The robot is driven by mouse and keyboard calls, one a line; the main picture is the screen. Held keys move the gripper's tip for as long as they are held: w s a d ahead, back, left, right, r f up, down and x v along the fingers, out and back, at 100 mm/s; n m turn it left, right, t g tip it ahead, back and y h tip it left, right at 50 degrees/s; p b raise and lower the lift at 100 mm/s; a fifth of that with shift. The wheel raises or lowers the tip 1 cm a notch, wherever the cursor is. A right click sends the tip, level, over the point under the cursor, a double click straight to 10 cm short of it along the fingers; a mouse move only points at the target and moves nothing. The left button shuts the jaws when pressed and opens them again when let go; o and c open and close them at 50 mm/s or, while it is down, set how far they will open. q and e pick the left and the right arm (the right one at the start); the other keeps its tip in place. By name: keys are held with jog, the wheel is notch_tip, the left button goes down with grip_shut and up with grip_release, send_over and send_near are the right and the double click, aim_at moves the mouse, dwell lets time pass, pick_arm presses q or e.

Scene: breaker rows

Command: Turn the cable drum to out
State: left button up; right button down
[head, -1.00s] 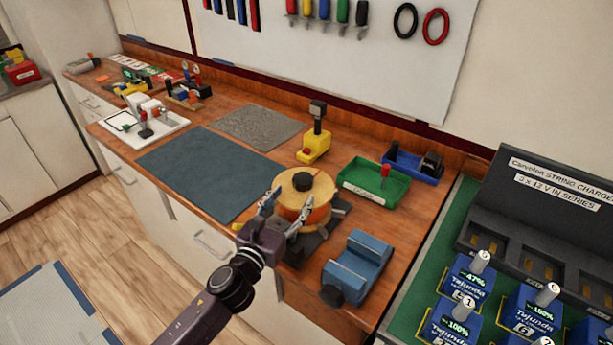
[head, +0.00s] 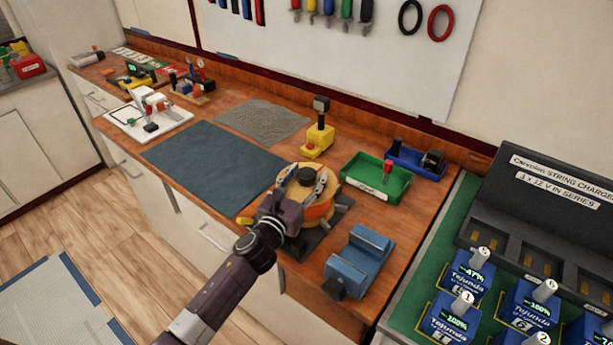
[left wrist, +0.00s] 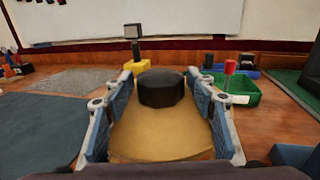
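The cable drum (head: 320,212) stands near the bench's front edge on a dark base (head: 313,240). It has a tan top disc, an orange body and a black knob (head: 306,174) on top. In the left wrist view the knob (left wrist: 161,89) rises between my fingers, with the tan disc (left wrist: 160,135) below. My left gripper (head: 305,184) is open over the disc, one finger on each side of the knob, with gaps showing. The gripper hides part of the disc, and I cannot read any out mark. My right gripper is not in view.
A blue vise-like block (head: 358,262) stands just right of the drum. A green tray (head: 372,189) and a yellow stand (head: 318,139) are behind it. A dark mat (head: 212,165) lies to the left. Batteries (head: 457,315) stand at the far right.

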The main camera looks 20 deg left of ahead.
pick_arm(q)
grip_shut()
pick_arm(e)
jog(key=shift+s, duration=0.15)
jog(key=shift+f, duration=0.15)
